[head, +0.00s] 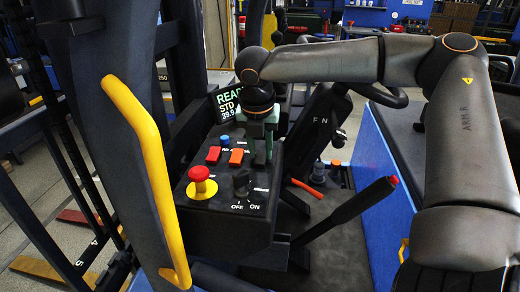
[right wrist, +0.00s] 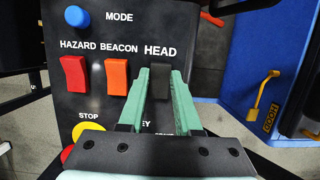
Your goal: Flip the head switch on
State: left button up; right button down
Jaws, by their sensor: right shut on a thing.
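The black head switch (right wrist: 160,82) sits under the "HEAD" label on the dark control panel (head: 215,228). In the right wrist view my right gripper (right wrist: 161,92) has its two green fingers on either side of this switch, shut on it. In the head view my right gripper (head: 262,152) reaches down to the right part of the panel, and it hides the switch there. I cannot tell which way the switch is tipped. My left gripper is not in view.
Beside the switch are an orange beacon switch (right wrist: 117,76) and a red hazard switch (right wrist: 74,76). A blue mode button (right wrist: 76,16), a red stop button on yellow (head: 201,181) and a black key knob (head: 241,182) are close by. A lever (head: 350,208) stands right of the panel.

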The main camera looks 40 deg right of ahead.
aim_at(261, 155)
jog(key=shift+w+d+f+g+y, duration=0.1)
jog(key=shift+w+d+g+y, duration=0.05)
jog(key=shift+g+y, duration=0.45)
jog(key=shift+w+d+g+y, duration=0.15)
jog(key=shift+g+y, duration=0.25)
jog(key=shift+y, duration=0.3)
jog(key=shift+s, duration=0.1)
jog(key=c, duration=0.6)
grip_release()
notch_tip(261, 155, up, 13)
jog(key=shift+f, duration=0.2)
jog(key=shift+f, duration=0.1)
